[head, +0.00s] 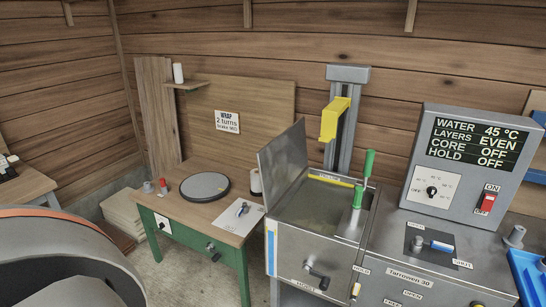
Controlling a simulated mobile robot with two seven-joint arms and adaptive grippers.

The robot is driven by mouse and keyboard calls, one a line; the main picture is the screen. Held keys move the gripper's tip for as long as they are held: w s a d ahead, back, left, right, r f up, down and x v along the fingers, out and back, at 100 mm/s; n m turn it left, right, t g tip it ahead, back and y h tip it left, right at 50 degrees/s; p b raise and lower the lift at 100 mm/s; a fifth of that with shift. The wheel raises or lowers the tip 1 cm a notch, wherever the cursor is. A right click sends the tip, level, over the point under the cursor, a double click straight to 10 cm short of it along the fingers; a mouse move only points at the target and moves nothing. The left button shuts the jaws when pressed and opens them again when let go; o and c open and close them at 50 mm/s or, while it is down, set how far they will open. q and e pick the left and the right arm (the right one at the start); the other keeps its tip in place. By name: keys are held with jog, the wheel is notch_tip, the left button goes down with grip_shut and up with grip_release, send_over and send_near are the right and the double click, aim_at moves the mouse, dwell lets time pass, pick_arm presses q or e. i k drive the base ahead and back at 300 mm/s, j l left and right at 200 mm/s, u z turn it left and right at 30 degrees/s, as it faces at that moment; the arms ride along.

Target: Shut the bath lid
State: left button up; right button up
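The bath (310,262) is a grey metal tank in the middle of the head view. Its flat metal lid (283,160) stands raised and tilted along the bath's left side, so the bath is open. A green-handled tool (357,196) stands at the bath's right side, and a second green handle (369,164) rises just behind it. A crank (317,276) is on the bath's front face. Neither of my grippers is in view.
A column (347,142) with a yellow bracket (333,120) rises behind the bath. To the right stands a control box (466,160) with a red switch (487,203). A green-legged wooden table (183,212) with a black disc (205,186) is left of the lid.

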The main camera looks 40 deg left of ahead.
aim_at(280, 162)
jog(key=k+j, duration=0.1)
jog(key=j, duration=1.05)
jog(key=k+j+z, duration=0.1)
jog(key=j, duration=0.5)
jog(key=k+j, duration=0.15)
jog(key=j, duration=0.4)
jog(key=k+j, duration=0.1)
jog(key=j, duration=0.5)
